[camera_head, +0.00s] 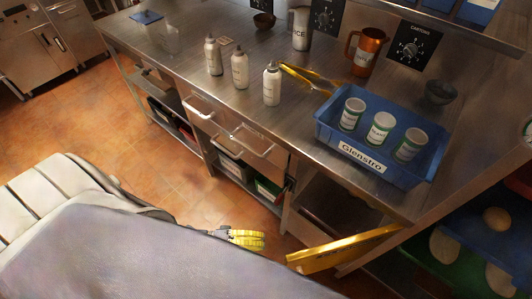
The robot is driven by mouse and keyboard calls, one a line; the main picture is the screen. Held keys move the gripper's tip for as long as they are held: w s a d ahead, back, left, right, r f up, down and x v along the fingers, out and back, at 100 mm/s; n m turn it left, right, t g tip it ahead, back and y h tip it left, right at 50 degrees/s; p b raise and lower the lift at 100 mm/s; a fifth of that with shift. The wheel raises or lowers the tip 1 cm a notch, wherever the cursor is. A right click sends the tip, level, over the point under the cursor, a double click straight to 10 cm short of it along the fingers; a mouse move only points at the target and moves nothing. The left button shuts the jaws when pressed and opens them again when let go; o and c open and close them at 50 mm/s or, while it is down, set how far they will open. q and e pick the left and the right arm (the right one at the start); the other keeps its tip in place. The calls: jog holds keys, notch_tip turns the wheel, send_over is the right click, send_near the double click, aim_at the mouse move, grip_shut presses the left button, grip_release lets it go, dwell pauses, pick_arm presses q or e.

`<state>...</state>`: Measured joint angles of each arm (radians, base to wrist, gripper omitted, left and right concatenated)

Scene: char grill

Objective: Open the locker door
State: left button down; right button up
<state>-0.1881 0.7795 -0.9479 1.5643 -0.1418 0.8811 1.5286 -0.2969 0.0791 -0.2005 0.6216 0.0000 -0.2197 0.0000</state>
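A yellow panel (342,250) with dark lettering stands out at a slant under the right part of the steel counter. It looks like the locker door, seen from above, but I cannot be sure. Behind it is a dark open bay (335,212) below the counter. My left gripper (250,238) has yellow fingers and is left of the panel, with a gap of floor between them in the picture. The fingers look close together, but the angle hides whether they are shut. Nothing shows between them.
The steel counter (215,95) holds several bottles, tongs (305,78), a copper mug (367,52) and a blue crate (325,130) of cans. Drawer handles (250,140) jut from its front. Colored trays (465,245) are at the lower right. Tiled floor (165,165) is clear.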

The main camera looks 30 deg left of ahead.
pick_arm(q)
jog(key=d, duration=0.9)
jog(key=shift+w+d, duration=0.3)
jog(key=shift+w, duration=0.15)
jog(key=shift+s+d, duration=0.1)
